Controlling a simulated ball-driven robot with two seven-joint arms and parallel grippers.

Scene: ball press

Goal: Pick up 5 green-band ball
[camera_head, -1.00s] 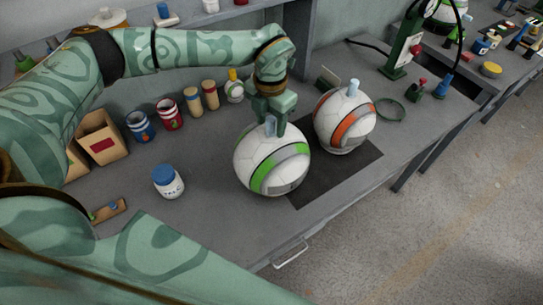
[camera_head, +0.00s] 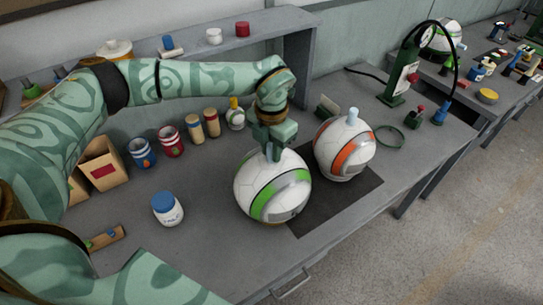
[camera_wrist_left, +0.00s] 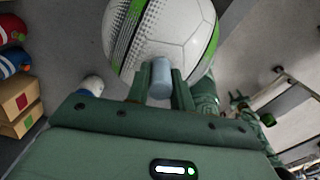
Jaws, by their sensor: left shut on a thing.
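The green-band ball (camera_head: 270,187) is white with a green and grey band and sits at the left edge of the dark mat on the bench. It also shows in the left wrist view (camera_wrist_left: 165,35). My left gripper (camera_head: 273,152) comes down on it from above. In the left wrist view, its two fingers (camera_wrist_left: 160,82) are shut on the ball's pale blue-grey knob, one on each side. An orange-band ball (camera_head: 343,148) with a pale blue knob stands to the right on the mat. My right gripper is not in view.
The dark mat (camera_head: 338,204) lies under the balls. A blue-lidded jar (camera_head: 167,209), red and blue cans (camera_head: 170,141) and cardboard boxes (camera_head: 103,165) stand to the left. A green pump-like stand (camera_head: 402,70) with a black hose is at the back right.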

